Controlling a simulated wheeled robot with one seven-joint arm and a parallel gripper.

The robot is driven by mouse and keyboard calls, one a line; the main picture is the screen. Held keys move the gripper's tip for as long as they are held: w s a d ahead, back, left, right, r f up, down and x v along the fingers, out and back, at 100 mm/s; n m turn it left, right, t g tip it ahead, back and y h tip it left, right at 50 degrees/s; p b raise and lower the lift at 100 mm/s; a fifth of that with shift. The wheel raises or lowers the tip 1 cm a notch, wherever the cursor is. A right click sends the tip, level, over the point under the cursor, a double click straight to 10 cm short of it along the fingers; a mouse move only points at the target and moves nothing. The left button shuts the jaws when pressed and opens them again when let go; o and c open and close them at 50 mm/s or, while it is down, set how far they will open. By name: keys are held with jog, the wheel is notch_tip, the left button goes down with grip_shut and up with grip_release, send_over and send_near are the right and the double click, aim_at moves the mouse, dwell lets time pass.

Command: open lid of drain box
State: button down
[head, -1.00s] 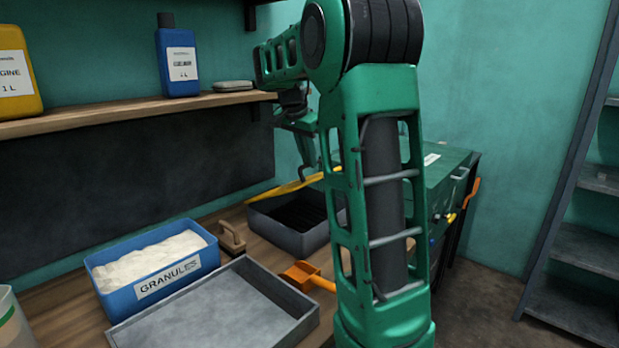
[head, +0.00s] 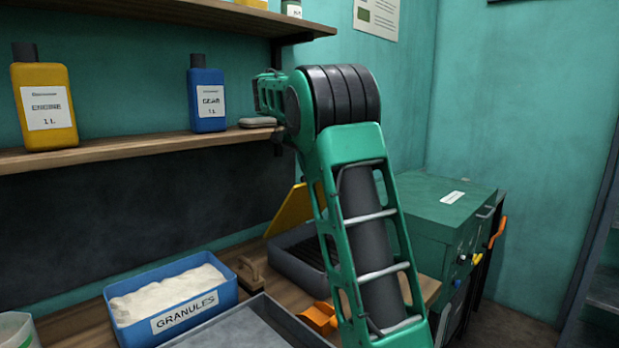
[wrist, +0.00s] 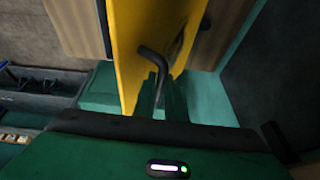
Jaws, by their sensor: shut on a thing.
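The drain box (head: 290,262) is a dark grey open box on the wooden bench, partly hidden behind my arm in the head view. Its yellow lid (head: 288,212) is tilted steeply up at the box's back left side. In the wrist view the yellow lid (wrist: 128,45) stands close in front of me, with a dark bent handle (wrist: 152,56) on it. My gripper (wrist: 158,88) is shut on this handle. In the head view my gripper is hidden behind my arm.
A blue granules bin (head: 222,290), a wooden-handled brush (head: 250,272), a grey tray (head: 262,312) and an orange scoop (head: 318,318) lie near the box. A shelf (head: 110,152) with bottles hangs above. A green cabinet (head: 440,215) stands at the right.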

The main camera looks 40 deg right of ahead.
jog(key=shift+r, duration=0.1)
jog(key=c, duration=1.8)
grip_release()
jog(key=shift+s+r, duration=0.15)
jog(key=shift+s, duration=0.05)
jog(key=shift+r, duration=0.1)
jog(key=v, duration=0.8)
jog(key=shift+a+r, duration=0.1)
jog(key=shift+v, duration=1.15)
jog(key=shift+c, duration=0.3)
